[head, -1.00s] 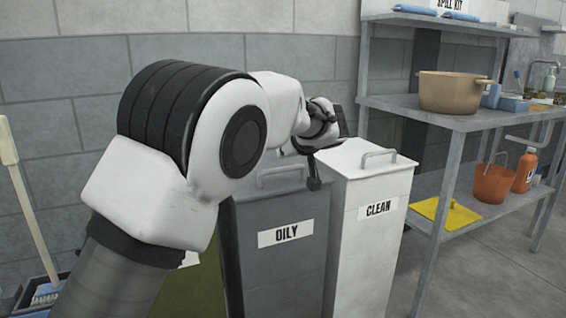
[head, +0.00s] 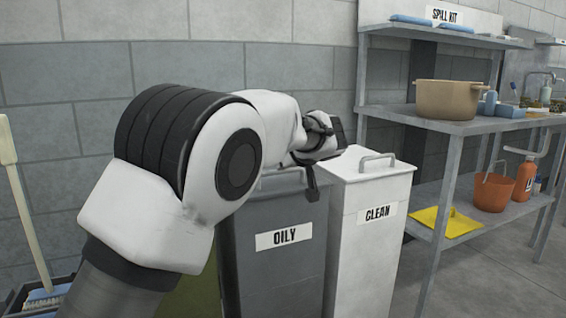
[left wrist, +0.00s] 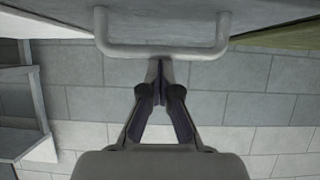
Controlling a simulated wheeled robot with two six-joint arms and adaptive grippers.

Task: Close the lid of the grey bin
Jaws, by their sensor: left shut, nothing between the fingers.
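The grey bin (head: 278,268), labelled OILY, stands in the middle of the head view. Its lid, with a handle (head: 278,172), looks flat on top, but my left arm partly hides it and I cannot tell if a gap remains. My left gripper (head: 312,182) is at the bin's right top edge, beside the white bin. In the left wrist view, my left gripper (left wrist: 160,78) is shut and empty, its fingertips close to the handle bar (left wrist: 160,50); I cannot tell if they touch. The right gripper is out of view.
A white bin (head: 365,255) labelled CLEAN stands close on the right. A metal shelf (head: 450,125) with a tan pot (head: 447,98) is further right. A green bin (head: 203,290) is partly hidden at left. A block wall is behind.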

